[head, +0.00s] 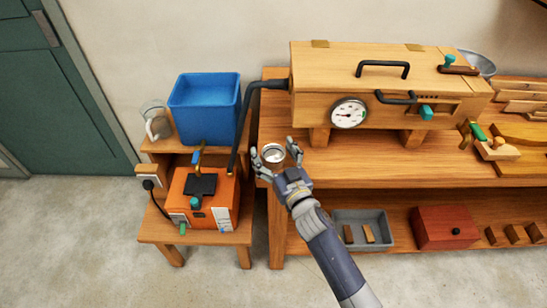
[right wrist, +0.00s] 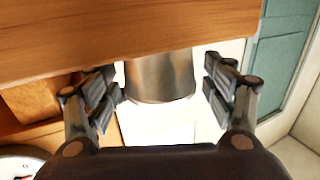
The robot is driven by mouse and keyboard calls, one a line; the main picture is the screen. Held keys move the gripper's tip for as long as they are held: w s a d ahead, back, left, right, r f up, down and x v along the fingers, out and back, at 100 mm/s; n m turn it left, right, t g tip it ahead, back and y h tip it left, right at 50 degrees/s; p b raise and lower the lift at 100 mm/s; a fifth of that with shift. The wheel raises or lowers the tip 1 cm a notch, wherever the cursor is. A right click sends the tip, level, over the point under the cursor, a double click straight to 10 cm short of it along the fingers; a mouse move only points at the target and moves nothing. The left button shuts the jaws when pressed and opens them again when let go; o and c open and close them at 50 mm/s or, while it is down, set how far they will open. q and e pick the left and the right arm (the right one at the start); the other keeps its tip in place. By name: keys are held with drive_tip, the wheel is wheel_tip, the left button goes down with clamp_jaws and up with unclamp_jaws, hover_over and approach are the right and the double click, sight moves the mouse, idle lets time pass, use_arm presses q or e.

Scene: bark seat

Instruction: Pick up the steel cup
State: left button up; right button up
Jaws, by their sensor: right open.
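The steel cup (head: 273,153) is a small round metal cup with an open top, near the left front corner of the wooden workbench in the head view. My right gripper (head: 276,158) is open, with one finger on each side of the cup. In the right wrist view the cup's shiny wall (right wrist: 161,76) shows between the two spread fingers (right wrist: 162,92), with a small gap on both sides. Part of the cup is hidden by the bench wood in that view. My left gripper is not in view.
A wooden box with a gauge (head: 348,113) stands on the bench behind the cup. A black pipe (head: 245,115) runs down to an orange unit (head: 203,196) at left. A blue bin (head: 204,107) and a glass jug (head: 155,120) stand above it.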

drive_tip(key=c, duration=1.2)
